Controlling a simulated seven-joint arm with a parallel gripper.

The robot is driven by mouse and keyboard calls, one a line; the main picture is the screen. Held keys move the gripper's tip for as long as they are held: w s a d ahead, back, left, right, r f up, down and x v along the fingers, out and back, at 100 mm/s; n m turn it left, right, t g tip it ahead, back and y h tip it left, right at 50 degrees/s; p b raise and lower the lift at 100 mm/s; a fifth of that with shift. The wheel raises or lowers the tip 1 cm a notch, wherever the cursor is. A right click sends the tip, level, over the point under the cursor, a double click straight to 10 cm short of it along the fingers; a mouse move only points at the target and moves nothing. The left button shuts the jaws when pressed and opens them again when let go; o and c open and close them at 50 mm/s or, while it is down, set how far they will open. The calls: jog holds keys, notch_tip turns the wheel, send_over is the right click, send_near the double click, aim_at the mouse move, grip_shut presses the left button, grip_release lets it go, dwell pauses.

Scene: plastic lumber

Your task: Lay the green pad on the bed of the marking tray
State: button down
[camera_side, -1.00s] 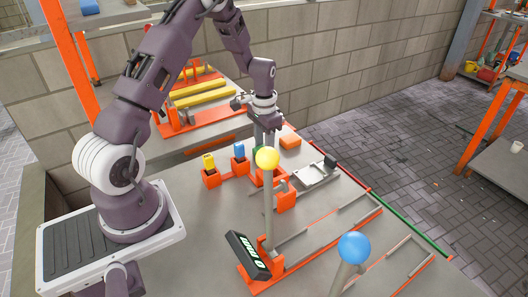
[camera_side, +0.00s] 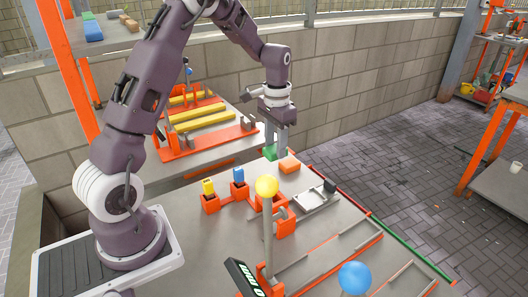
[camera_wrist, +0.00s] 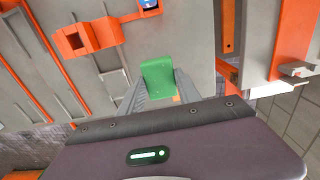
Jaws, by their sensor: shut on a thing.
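The green pad (camera_side: 270,153) is between the fingertips of my gripper (camera_side: 277,153), raised above the work table at its back part. In the wrist view the pad (camera_wrist: 158,78) sits between my two fingers, which are shut on it. A grey tray with a dark block at one end, which looks like the marking tray (camera_side: 312,202), lies on the table to the right and in front of my gripper. Its bed looks bare from the side. I cannot tell the tray clearly in the wrist view.
An orange block (camera_side: 289,166) lies just right of the gripper. Orange holders with a yellow piece (camera_side: 208,187) and a blue piece (camera_side: 238,176) stand to the left.

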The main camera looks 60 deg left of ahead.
jog(key=w+d+r, duration=0.1)
jog(key=w+d, duration=0.2)
jog(key=d, duration=0.9)
jog(key=shift+w+d, duration=0.15)
jog(key=shift+w, duration=0.2)
send_over(310, 199)
jog(key=shift+d+f, duration=0.1)
jog(key=shift+f, duration=4.2)
jog(key=shift+f, duration=0.7)
jog(key=c, duration=0.7)
grip_release()
jog(key=shift+c, duration=0.2)
